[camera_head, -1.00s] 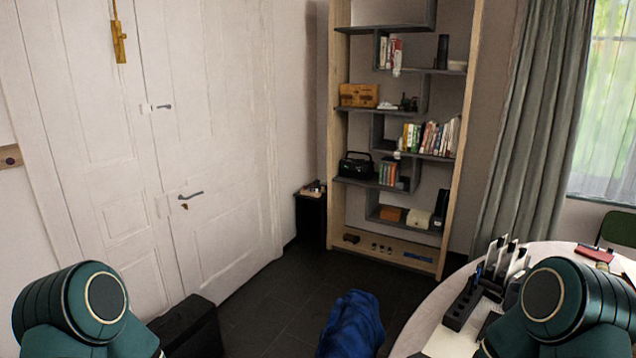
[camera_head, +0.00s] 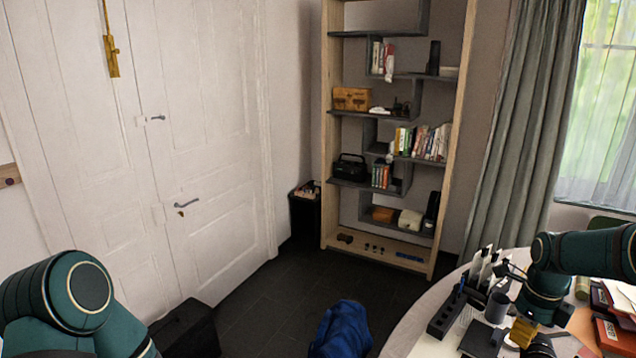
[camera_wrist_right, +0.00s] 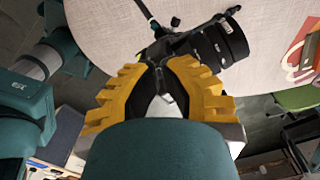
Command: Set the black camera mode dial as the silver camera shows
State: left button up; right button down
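My right gripper (camera_head: 524,332), with yellow fingers, is over the round table (camera_head: 405,342) at the lower right of the head view. No mode dial can be made out. No silver camera can be made out. My left gripper is out of view.
A black holder (camera_head: 444,317) with upright items and a grey mug (camera_head: 497,308) stand near my right gripper. Red books (camera_head: 616,333) lie at the right. A blue cloth-like thing (camera_head: 342,328) is left of the table. The wrist view shows bare tabletop (camera_wrist_right: 105,22).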

jog(key=shift+m, duration=0.5)
jog(key=f+b, duration=0.5)
jog(key=shift+s+d+f, duration=0.25)
jog(key=shift+s+d, duration=0.05)
jog(key=shift+d, duration=0.1)
jog(key=shift+s+f, duration=0.1)
jog(key=shift+s+a+p, duration=0.25)
jog(key=shift+a+p, duration=0.2)
jog(key=shift+p, duration=0.35)
jog(key=shift+s+a+p, duration=0.1)
jog(key=shift+a+p, duration=0.05)
jog(key=shift+p, duration=0.15)
jog(key=shift+s+a, duration=0.1)
dwell(0.7)
